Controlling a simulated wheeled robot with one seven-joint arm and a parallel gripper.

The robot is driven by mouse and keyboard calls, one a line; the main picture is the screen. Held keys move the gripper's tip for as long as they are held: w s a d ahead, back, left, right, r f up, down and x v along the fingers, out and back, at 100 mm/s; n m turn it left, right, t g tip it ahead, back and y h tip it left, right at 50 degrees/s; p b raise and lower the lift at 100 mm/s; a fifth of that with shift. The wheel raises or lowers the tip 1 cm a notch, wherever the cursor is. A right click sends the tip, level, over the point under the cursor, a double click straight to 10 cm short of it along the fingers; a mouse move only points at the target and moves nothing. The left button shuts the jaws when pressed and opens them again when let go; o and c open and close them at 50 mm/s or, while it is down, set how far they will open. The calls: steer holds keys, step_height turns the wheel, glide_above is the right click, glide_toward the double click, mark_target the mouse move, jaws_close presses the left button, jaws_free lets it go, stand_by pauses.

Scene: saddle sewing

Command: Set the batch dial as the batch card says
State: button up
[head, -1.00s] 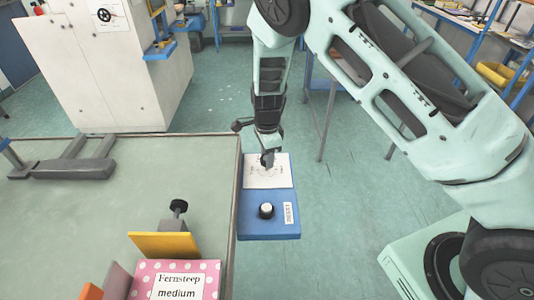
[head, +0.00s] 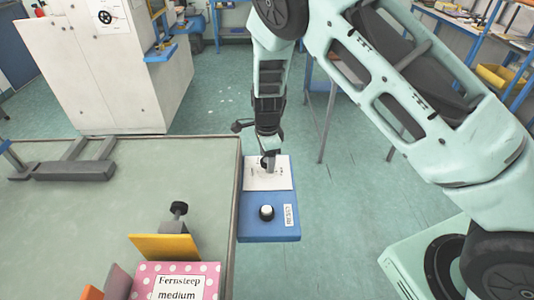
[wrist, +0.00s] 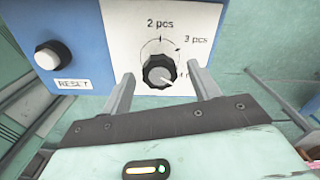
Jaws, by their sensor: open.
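The batch dial is a black knob (wrist: 159,72) on the white face of a blue box (head: 268,226). In the wrist view, marks around it read "2 pcs" at the top and "3 pcs" at the upper right; another label at the right is partly hidden by a finger. A pale pointer mark on the knob seems to face the lower right. My gripper (wrist: 161,70) is open, one finger on each side of the knob, with gaps showing. In the head view, my gripper (head: 267,163) covers the dial. I cannot tell which sheet is the batch card.
The box has a white button (head: 267,212) beside a RESET label. It adjoins the green table (head: 90,220). A pink dotted card (head: 176,283) reads "Fernsteep medium", near a yellow plate (head: 164,247). A sheet with a round drawing (head: 107,15) hangs on the white cabinet (head: 115,75).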

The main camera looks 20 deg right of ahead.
step_height(320, 180, up, 18)
steer(key=b, duration=0.3)
steer(key=shift+f, duration=0.25)
